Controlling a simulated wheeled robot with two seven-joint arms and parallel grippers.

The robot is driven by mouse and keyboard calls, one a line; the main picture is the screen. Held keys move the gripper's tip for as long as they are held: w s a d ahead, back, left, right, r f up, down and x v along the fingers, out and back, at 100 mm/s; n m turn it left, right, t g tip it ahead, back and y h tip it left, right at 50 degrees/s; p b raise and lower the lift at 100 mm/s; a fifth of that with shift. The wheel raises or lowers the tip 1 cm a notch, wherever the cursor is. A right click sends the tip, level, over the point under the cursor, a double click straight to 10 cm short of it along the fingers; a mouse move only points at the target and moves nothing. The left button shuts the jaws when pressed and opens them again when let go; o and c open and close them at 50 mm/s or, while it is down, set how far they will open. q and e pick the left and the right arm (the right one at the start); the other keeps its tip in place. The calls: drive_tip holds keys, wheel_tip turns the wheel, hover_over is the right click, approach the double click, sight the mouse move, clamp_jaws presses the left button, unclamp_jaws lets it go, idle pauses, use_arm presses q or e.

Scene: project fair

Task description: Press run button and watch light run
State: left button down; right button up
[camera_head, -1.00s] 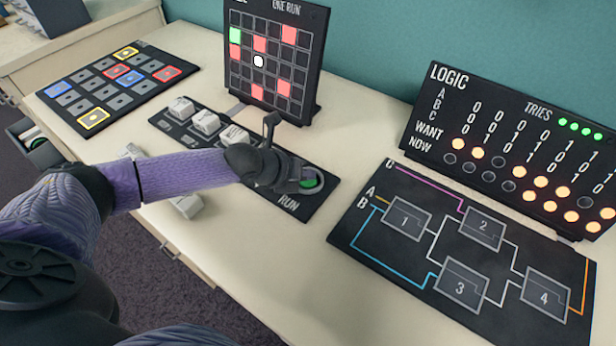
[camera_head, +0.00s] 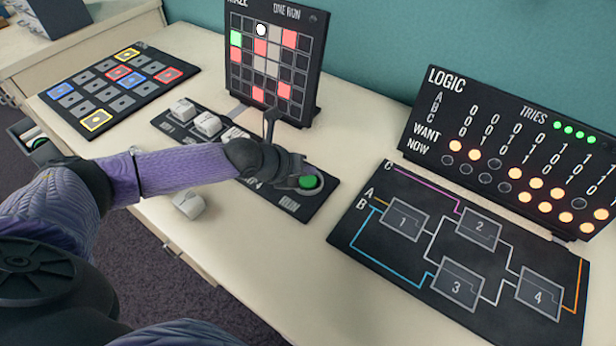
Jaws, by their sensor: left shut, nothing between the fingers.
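The green run button (camera_head: 308,182) shows at the right end of the black run board (camera_head: 318,200) on the table. My left gripper (camera_head: 292,179) is shut and empty, just left of the button; its fingertips partly overlap the button's surround, and I cannot tell if they touch it. The upright maze panel (camera_head: 313,62) stands behind, with red cells, one green cell and grey cells. The white light (camera_head: 261,30) is in the top row of its grid. White blocks (camera_head: 207,124) sit on the run board, some hidden by my left arm. My right gripper is not in view.
A loose white block (camera_head: 188,204) lies on the table in front of my arm. A board with coloured tiles (camera_head: 119,88) is at the left. The logic panel (camera_head: 434,130) and circuit board (camera_head: 375,246) fill the right. Bare table (camera_head: 270,262) is at the front.

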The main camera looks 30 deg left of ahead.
sight(305, 182)
use_arm(q)
wheel_tip(305, 182, up, 5)
drive_tip(key=p, duration=0.3)
drive_tip(key=shift+p, duration=0.3)
drive_tip(key=shift+f, duration=0.15)
idle(0.3)
